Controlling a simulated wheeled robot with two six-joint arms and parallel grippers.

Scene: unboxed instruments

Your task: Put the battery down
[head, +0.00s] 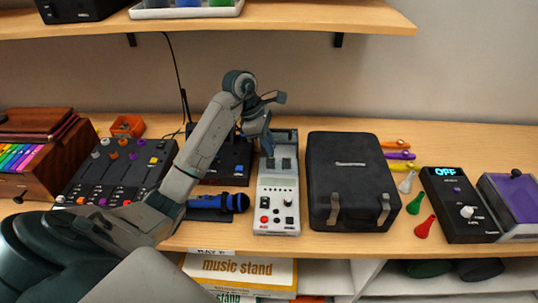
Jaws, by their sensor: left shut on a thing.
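My left gripper (268,147) is shut at the back end of a grey-white device (279,198) with red and black knobs. Its fingers point down over a dark recess (286,147) in that end. The battery between the fingers is mostly hidden by the gripper and too small to make out. I cannot tell whether it touches the recess. My right gripper is not in view.
A black case (348,180) stands close right of the device. A dark box (232,162) and a blue microphone (228,202) are close left. A mixer (118,172) lies further left. Coloured shakers (414,204) and an OFF-display box (458,205) are right. A shelf (300,17) overhangs behind.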

